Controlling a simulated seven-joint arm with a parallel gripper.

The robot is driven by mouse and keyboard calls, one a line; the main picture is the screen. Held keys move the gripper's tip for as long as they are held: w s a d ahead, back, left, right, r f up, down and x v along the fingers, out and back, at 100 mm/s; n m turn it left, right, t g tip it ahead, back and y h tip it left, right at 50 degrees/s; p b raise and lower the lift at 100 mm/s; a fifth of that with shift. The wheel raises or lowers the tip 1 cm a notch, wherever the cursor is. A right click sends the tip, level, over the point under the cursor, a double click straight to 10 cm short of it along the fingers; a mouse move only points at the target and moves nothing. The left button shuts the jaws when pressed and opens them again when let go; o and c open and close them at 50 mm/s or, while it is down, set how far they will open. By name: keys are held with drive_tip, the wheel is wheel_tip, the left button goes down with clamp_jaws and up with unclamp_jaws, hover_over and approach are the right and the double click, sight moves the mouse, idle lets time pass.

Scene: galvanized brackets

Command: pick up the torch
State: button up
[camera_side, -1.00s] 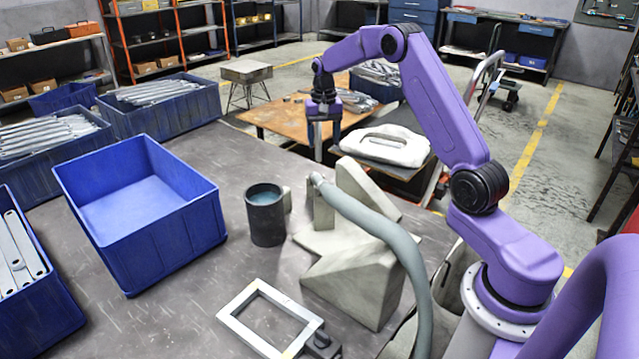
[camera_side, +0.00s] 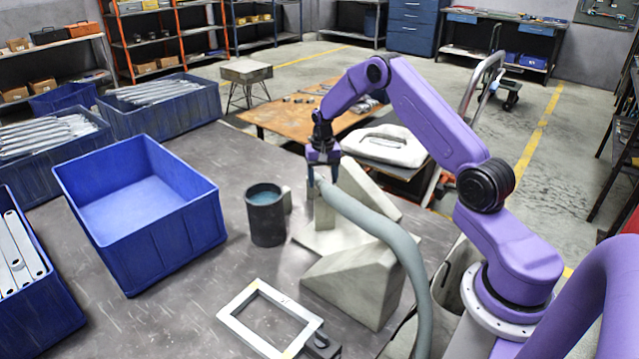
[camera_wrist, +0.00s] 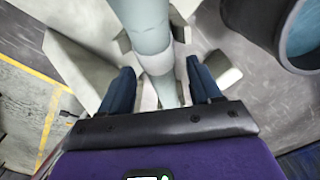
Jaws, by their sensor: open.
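The torch (camera_side: 372,225) looks like a thick grey-green tube. Its upper end leans on a pale angular stand (camera_side: 358,285) and its body curves down to the right. My gripper (camera_side: 322,178) is at the torch's upper end, pointing down, with its jaws open. In the wrist view the torch (camera_wrist: 150,30) runs between the two dark blue fingers of my gripper (camera_wrist: 160,72), with a gap on both sides. A lighter band on the tube lies near the fingertips. The torch's tip is partly hidden by the fingers in the side view.
A dark cup (camera_side: 266,216) with blue-grey contents stands left of the stand; it also shows in the wrist view (camera_wrist: 270,45). A pale rectangular frame (camera_side: 240,300) lies in front. An empty blue bin (camera_side: 175,240) stands at left. Bare tabletop lies between.

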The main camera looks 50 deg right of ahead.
drive_tip(key=shift+f, duration=0.5)
drive_tip(key=c, duration=1.1)
drive_tip(key=shift+r, duration=0.1)
